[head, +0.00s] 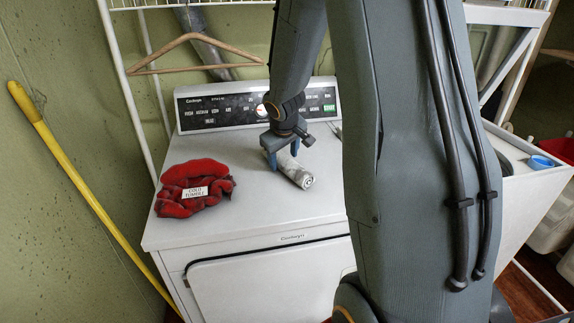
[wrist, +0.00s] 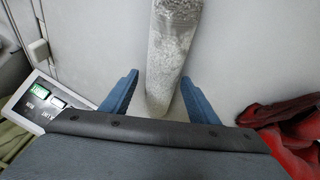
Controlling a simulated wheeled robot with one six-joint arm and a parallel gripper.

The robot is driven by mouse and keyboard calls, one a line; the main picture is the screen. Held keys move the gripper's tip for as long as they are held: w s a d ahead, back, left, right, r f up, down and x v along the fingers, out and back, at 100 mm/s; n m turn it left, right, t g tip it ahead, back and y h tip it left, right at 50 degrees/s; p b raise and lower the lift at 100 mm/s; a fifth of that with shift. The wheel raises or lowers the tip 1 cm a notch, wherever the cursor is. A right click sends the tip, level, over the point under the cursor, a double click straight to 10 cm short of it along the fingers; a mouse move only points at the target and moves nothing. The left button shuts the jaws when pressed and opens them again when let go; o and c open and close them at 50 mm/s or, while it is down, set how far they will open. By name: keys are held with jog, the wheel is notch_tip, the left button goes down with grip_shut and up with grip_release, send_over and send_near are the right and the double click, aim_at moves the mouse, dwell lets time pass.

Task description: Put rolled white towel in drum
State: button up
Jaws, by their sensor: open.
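The rolled white towel (head: 294,172) lies on top of the white dryer (head: 250,215), right of the red cloth. In the wrist view the towel (wrist: 172,50) runs from the top edge down between the blue fingers. My gripper (head: 286,160) is over the towel's far end, pointing down. In the wrist view my gripper (wrist: 162,98) is open, with one finger on each side of the towel. I see a gap at the left finger; contact at the right finger is unclear. The drum's inside is not visible.
A red and dark cloth with a white label (head: 194,190) lies left of the towel. The control panel (head: 258,105) stands behind. A wooden hanger (head: 195,55) hangs at the back left. A yellow pole (head: 85,190) leans at the left. A blue cup (head: 541,162) is at the right.

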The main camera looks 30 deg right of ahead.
jog(key=shift+w+f, duration=0.1)
jog(key=shift+f, duration=0.1)
jog(key=c, duration=1)
jog(key=shift+r, duration=0.1)
